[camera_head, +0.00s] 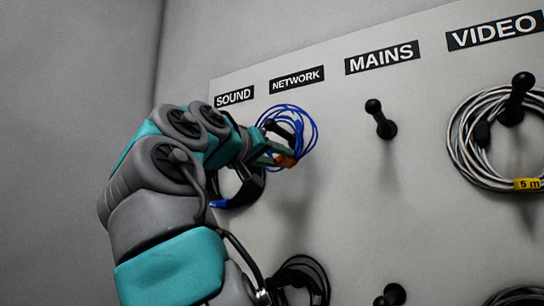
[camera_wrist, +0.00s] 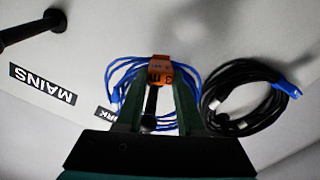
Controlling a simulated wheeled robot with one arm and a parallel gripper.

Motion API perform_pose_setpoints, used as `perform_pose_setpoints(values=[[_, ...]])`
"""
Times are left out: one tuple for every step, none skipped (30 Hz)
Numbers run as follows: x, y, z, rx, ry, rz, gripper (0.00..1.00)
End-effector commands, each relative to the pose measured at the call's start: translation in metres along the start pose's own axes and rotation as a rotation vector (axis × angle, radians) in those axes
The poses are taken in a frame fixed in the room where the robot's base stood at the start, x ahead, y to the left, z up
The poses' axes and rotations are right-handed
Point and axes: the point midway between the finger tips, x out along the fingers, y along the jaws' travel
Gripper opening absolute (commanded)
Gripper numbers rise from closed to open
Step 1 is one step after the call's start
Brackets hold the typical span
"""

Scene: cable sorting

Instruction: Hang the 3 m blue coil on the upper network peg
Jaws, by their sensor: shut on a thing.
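The blue coil (camera_head: 313,128) with an orange tag hangs from my gripper (camera_head: 284,160) under the NETWORK label (camera_head: 297,79). In the wrist view the blue coil (camera_wrist: 116,78) spreads behind the fingers, and its orange tag (camera_wrist: 160,70), marked 3 m, is between the fingertips. My gripper (camera_wrist: 160,84) is shut on it. The dark upper network peg (camera_wrist: 151,101) shows between the fingers, inside the coil's outline. I cannot tell whether the coil is around the peg or in front of it. In the head view my arm and the coil crowd this peg.
A black coil with a blue tag (camera_wrist: 245,95) hangs close beside, under SOUND (camera_head: 234,96). The upper mains peg (camera_head: 380,119) is bare. A white coil (camera_head: 465,150) with a yellow 5 m tag hangs under VIDEO. A black coil (camera_head: 318,275) hangs below, near a lower mains peg (camera_head: 391,294).

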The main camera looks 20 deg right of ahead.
Motion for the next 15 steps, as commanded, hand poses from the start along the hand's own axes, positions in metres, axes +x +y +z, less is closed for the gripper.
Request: perform_pose_setpoints(values=[[0.004,0.000,0.001,0.000,0.000,0.000,0.00],[0.005,0.000,0.001,0.000,0.000,0.001,0.00],[0.008,-0.001,0.001,0.000,0.000,0.001,0.00],[0.010,-0.001,0.002,0.000,-0.001,0.001,0.00],[0.011,-0.001,0.002,0.000,-0.001,0.001,0.00],[0.014,-0.001,0.002,0.000,-0.001,0.001,0.00],[0.016,-0.001,0.003,0.000,-0.001,0.001,0.00],[0.018,-0.001,0.003,0.000,-0.001,0.001,0.00],[0.021,-0.002,0.003,0.000,-0.001,0.001,0.00],[0.022,-0.002,0.003,0.000,-0.001,0.001,0.00],[0.024,-0.002,0.004,0.000,-0.002,0.001,0.00],[0.027,-0.002,0.004,0.000,-0.002,0.001,0.00],[0.029,-0.003,0.004,0.000,-0.002,0.000,0.00],[0.031,-0.003,0.004,0.000,-0.002,0.000,0.00],[0.034,-0.003,0.005,0.000,-0.002,0.000,0.00]])
